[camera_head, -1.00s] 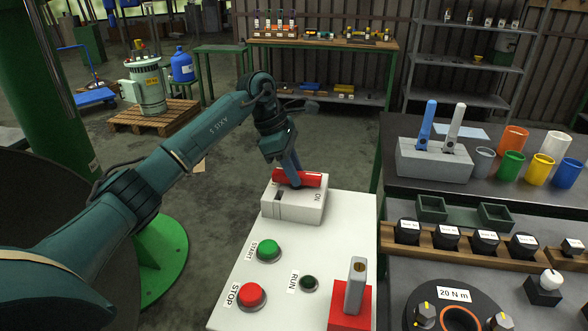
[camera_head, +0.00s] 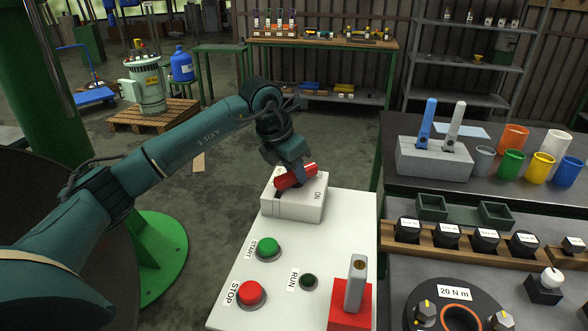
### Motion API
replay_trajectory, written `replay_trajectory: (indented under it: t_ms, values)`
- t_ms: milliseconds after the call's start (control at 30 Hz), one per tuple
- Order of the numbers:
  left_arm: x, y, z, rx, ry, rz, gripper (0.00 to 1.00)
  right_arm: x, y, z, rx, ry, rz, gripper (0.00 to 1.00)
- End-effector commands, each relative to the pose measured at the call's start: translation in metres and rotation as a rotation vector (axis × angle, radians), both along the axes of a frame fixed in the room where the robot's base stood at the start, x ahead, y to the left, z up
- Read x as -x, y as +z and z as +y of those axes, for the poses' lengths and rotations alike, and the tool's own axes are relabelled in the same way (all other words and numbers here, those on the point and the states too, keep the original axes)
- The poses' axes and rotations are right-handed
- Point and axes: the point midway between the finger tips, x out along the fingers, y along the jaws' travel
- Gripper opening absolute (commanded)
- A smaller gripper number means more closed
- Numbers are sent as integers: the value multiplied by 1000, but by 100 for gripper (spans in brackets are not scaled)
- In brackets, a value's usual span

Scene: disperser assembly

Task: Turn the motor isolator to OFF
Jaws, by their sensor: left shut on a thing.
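The motor isolator is a white box (camera_head: 291,209) with a red handle (camera_head: 288,180) on top, at the back of the white control panel. The word ON shows to the right of the handle, and a dark slot or mark shows at its left. The red handle is tilted, its right end higher in the picture than its left. My left gripper (camera_head: 300,177) is over the isolator and shut on the red handle; its fingers partly hide the handle and the box top. My right gripper is not in view.
The panel (camera_head: 235,295) also carries a green START button (camera_head: 268,249), a red STOP button (camera_head: 251,293), a small dark RUN lamp (camera_head: 308,281) and a grey lever on a red block (camera_head: 350,310). A dark bench (camera_head: 480,190) with cups and parts stands at right.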

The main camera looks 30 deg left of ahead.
Motion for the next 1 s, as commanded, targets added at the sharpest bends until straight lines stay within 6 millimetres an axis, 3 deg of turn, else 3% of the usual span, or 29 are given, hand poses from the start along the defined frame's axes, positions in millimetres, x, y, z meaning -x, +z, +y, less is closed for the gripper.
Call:
replay_trajectory:
  t_ms: [500,1000]
  values:
    - [0,0,-3,-1,465,-1,1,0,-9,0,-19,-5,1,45]
    - [0,0,-4,1,690,1,1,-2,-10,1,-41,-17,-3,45]
